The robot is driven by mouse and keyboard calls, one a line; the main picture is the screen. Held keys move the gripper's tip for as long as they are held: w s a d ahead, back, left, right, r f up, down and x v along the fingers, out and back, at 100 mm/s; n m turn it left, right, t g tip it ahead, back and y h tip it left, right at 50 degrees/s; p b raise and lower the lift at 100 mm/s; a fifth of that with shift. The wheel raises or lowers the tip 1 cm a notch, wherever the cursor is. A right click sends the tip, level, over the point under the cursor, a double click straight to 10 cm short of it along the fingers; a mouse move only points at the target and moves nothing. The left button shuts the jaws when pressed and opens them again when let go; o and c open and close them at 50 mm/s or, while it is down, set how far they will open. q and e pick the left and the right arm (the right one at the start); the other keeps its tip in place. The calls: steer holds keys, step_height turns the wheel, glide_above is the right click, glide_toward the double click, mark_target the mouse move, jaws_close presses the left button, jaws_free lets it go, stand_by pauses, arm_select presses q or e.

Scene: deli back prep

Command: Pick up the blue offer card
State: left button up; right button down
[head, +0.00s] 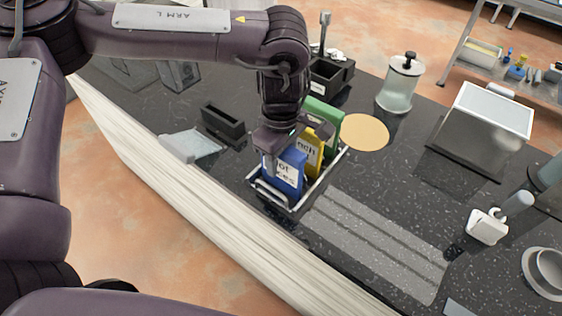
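One finger is by the blue card's upper left edge and the other is over the yellow and green cards. I cannot tell whether a finger touches the blue card. My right gripper is out of view.
A black box (222,124) and a clear tray (190,146) lie left of the rack. A tan round board (364,132) and a lidded jar (401,84) stand behind right. A ribbed grey mat (375,243) lies right of the rack. The counter's front edge is close.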

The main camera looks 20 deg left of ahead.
arm_select(q)
steer(key=c, duration=0.9)
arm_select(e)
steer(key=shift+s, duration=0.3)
